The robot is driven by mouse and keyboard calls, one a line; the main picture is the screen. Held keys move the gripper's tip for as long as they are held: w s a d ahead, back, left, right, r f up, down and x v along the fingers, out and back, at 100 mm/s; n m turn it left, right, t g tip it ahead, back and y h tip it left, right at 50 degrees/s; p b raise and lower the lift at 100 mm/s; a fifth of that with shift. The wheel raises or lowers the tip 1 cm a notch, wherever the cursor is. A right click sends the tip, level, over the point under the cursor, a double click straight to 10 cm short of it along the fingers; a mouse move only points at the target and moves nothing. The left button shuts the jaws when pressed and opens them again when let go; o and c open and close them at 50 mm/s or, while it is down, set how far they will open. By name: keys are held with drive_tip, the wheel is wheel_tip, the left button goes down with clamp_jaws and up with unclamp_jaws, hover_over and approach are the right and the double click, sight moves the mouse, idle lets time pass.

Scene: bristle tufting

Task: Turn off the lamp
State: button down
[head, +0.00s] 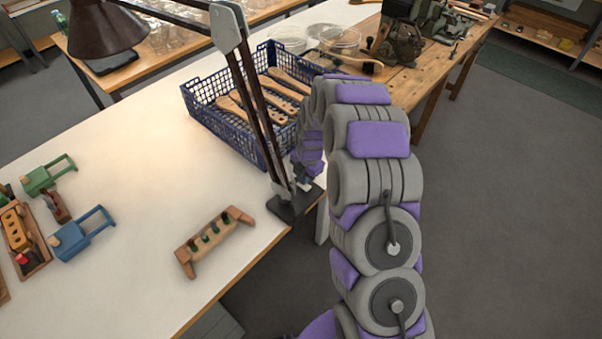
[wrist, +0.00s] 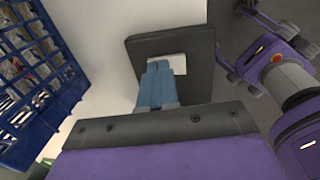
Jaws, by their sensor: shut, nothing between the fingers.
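The lamp has a brown shade (head: 103,30) at the top left of the head view and a jointed arm running down to a dark square base (head: 295,205) at the table edge. Its bulb is hidden; the table around the basket is warmly bright. In the wrist view the dark base (wrist: 202,92) has a pale square (wrist: 181,63) on it. My gripper (wrist: 159,66) is shut and empty, its bluish fingertips overlapping the pale square's left part. I cannot tell whether they touch it. In the head view my arm mostly hides the gripper beside the lamp's foot.
A blue basket (head: 195,97) of wooden-handled brushes stands behind the lamp base; it also shows in the wrist view (wrist: 70,62). A wooden rack (head: 188,262) lies front left of the base. Green (head: 38,178) and blue (head: 78,240) clamp-like tools are farther left.

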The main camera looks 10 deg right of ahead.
drive_tip(key=shift+d+f, duration=0.15)
drive_tip(key=shift+d, duration=0.05)
drive_tip(key=shift+a, duration=1)
drive_tip(key=shift+d, duration=0.7)
drive_tip(key=shift+s+d, duration=0.2)
drive_tip(key=shift+s, duration=0.05)
drive_tip(key=shift+s+a, duration=0.15)
drive_tip(key=shift+s, duration=0.2)
drive_tip(key=shift+d+r, duration=0.2)
